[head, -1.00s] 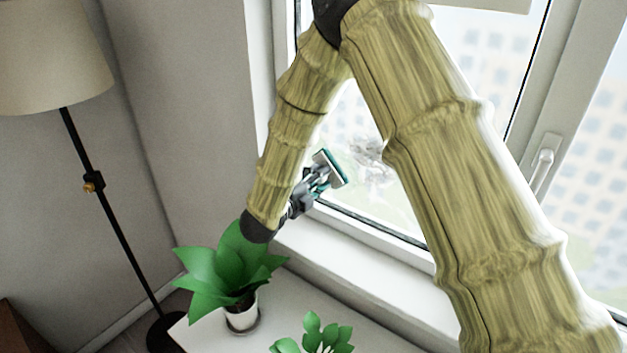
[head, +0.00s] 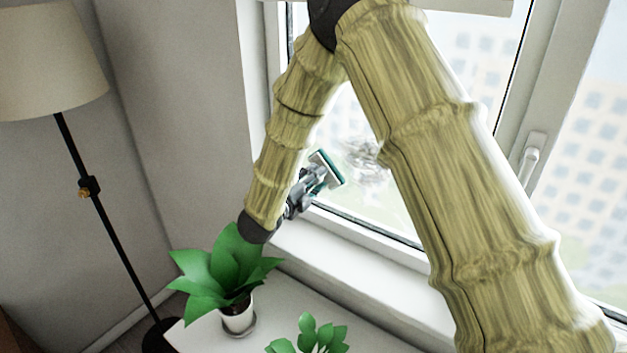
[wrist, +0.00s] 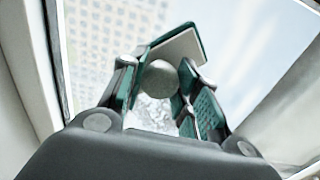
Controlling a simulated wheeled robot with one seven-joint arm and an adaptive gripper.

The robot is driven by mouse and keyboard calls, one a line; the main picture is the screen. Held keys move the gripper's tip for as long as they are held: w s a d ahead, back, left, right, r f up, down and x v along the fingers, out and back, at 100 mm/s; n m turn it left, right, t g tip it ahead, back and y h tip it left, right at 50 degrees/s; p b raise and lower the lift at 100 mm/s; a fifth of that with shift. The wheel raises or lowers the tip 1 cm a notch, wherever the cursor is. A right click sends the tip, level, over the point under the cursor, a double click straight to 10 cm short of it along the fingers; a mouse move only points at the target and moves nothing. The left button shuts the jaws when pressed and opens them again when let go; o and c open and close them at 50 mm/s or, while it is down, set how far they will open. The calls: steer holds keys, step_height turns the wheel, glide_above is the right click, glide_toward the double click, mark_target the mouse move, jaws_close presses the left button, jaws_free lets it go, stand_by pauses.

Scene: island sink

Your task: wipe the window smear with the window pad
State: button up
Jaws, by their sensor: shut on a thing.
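The window pad (head: 326,170) is a flat grey-white pad with a teal backing. My gripper (head: 307,186) is shut on it, left of the smear in the head view. In the wrist view the pad (wrist: 183,48) stands beyond the fingers of my gripper (wrist: 160,88), which close around its rounded grey handle (wrist: 158,78). The window smear (head: 365,158) is a whitish, cloudy patch low on the pane, partly hidden by my arm. It also shows between the fingers in the wrist view (wrist: 152,114). I cannot tell whether the pad touches the glass.
A potted plant (head: 228,268) stands on a white surface (head: 285,305) below my gripper, with a second plant (head: 308,334) nearer. A floor lamp (head: 88,187) stands at left. The window frame (head: 375,240) and its handle (head: 530,160) border the pane.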

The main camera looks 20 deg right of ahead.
steer(key=shift+d+r, duration=0.15)
steer(key=shift+w+d+b, duration=0.3)
steer(key=shift+w+d, duration=0.1)
steer(key=shift+d, duration=0.05)
stand_by(0.5)
steer(key=shift+s+d, duration=0.1)
steer(key=shift+s, duration=0.05)
steer(key=s+d+b, duration=0.7)
steer(key=s+d, duration=0.3)
steer(key=s, duration=0.3)
steer(key=shift+s+d+b, duration=0.2)
steer(key=shift+d+b, duration=0.1)
steer(key=shift+b, duration=0.1)
stand_by(1.7)
steer(key=w+a+r+b, duration=0.2)
steer(key=w+a+b, duration=0.2)
steer(key=w+a, duration=0.4)
steer(key=shift+w+a+b, duration=0.3)
steer(key=shift+w+a, duration=0.1)
steer(key=shift+w, duration=1.25)
stand_by(1.0)
